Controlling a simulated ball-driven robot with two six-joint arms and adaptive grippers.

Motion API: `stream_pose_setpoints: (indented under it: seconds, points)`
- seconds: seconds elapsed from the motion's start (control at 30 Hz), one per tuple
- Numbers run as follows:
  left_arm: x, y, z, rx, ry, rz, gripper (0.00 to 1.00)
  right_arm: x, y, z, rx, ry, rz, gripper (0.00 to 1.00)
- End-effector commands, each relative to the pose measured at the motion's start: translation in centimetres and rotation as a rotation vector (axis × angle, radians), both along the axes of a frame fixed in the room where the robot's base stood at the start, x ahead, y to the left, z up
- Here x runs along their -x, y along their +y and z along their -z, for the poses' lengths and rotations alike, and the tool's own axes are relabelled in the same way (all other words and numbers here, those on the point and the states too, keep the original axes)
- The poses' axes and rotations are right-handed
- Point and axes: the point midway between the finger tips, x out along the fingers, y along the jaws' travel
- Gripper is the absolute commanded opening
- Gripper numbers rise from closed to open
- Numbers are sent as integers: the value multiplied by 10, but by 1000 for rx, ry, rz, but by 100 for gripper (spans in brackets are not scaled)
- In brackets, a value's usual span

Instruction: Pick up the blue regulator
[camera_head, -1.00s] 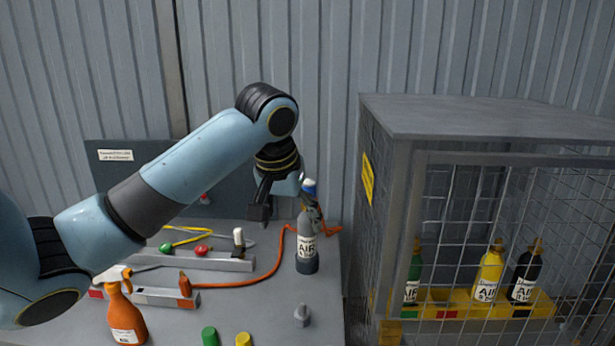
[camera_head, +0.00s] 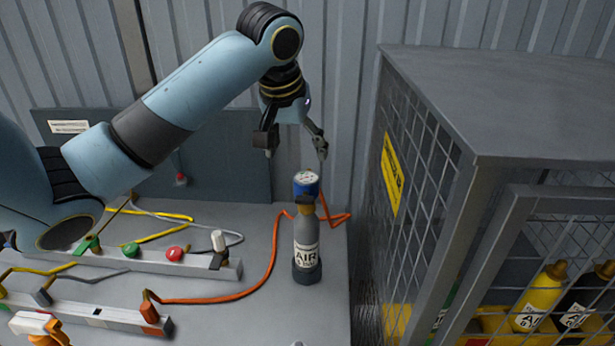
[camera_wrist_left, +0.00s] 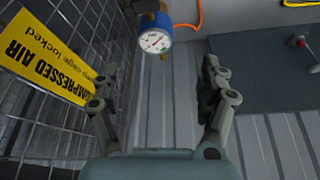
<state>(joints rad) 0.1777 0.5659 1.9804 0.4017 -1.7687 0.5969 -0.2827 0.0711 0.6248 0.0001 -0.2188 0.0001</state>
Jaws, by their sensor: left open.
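The blue regulator (camera_head: 306,184) sits on top of a grey air cylinder (camera_head: 306,240) that stands upright on the bench. Its white dial faces up. In the left wrist view the blue regulator (camera_wrist_left: 154,38) shows at the top, beyond my open fingers. My left gripper (camera_head: 295,150) is open and empty, just above and behind the regulator in the head view, apart from it. In the left wrist view its two fingers (camera_wrist_left: 160,98) are spread with nothing between them. My right gripper is not in view.
A mesh cage (camera_head: 450,110) with a yellow sign stands right of the bench, holding several bottles. An orange hose (camera_head: 230,297) curves along the bench (camera_head: 300,325) to the cylinder's back. Rails with coloured plugs (camera_head: 175,262) lie at left.

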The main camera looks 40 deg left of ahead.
Motion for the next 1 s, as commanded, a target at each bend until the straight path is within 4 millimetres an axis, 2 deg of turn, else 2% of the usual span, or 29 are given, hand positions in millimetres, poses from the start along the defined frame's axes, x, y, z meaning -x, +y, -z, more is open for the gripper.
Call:
stream_pose_setpoints:
  seconds: [0.2,0.3,0.47,0.6,0.73,1.0]
  points:
    - [-12,5,33,4,3,-2,77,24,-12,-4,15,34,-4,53]
    - [-16,6,43,2,3,-1,77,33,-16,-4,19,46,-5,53]
    - [-21,6,56,3,4,-2,77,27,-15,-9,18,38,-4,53]
    - [-30,5,76,4,5,-1,77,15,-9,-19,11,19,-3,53]
    - [-35,9,91,1,3,-1,77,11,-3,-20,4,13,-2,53]
    - [-37,10,96,0,1,0,77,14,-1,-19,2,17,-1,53]
